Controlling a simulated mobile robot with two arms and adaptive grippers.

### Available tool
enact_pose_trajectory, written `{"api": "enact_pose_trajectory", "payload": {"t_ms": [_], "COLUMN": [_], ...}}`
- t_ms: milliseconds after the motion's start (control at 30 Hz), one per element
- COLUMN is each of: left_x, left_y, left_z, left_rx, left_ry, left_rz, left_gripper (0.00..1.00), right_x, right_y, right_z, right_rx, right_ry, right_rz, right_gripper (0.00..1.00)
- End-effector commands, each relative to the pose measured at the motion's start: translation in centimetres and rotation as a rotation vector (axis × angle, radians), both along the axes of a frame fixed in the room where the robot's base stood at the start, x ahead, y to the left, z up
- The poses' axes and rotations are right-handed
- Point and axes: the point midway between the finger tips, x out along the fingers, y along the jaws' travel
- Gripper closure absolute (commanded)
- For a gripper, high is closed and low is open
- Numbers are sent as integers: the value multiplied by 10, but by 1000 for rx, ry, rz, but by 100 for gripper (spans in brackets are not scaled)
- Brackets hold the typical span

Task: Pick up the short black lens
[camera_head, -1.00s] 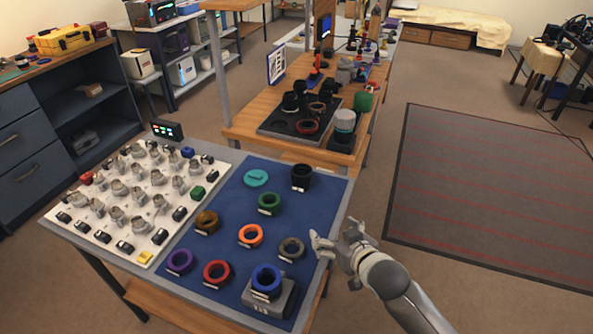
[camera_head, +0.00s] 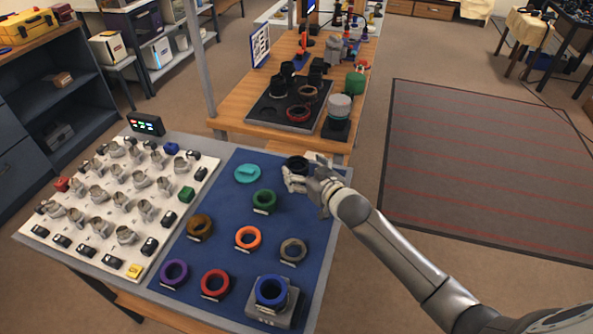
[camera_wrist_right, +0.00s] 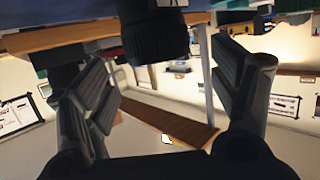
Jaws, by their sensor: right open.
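A short black lens (camera_head: 297,163) stands upright at the far right of the blue mat (camera_head: 215,185). My right gripper (camera_head: 303,176) is at its near side and hides its lower part. The right wrist view shows the ribbed black lens (camera_wrist_right: 155,38) beyond and between the open fingers (camera_wrist_right: 163,75), with a gap on both sides; the picture looks upside down. The fingers are not shut on it. My left gripper is not in view.
The mat also bears green (camera_head: 264,200), orange (camera_head: 248,238), brown (camera_head: 200,227), red (camera_head: 215,283), purple (camera_head: 174,272) and blue (camera_head: 271,290) rings. A dark tray (camera_head: 262,110) with more black parts stands on the wooden bench behind.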

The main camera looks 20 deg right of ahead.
Motion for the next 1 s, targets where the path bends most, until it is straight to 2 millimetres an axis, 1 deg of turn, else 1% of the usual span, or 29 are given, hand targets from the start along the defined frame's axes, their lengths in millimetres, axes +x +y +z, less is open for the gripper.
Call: {"api": "enact_pose_trajectory", "payload": {"t_ms": [200, 300, 500, 767, 867, 1000], "left_x": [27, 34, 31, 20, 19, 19], "left_y": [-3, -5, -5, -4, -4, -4], "left_z": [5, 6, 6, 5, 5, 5], "left_rx": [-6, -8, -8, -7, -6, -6], "left_ry": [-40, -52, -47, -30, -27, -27], "left_rz": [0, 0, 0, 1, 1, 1], "left_gripper": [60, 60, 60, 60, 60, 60], "right_x": [21, 31, 45, 46, 46, 46], "right_y": [3, 5, 8, 8, 8, 8], "right_z": [-8, -12, -17, -18, -18, -18], "right_rx": [1, 1, 0, 0, 0, 0], "right_ry": [0, 0, 1, 0, 1, 1], "right_rz": [-1, -1, 0, 0, 0, 0], "right_gripper": [18, 18, 18, 18, 28, 46]}}
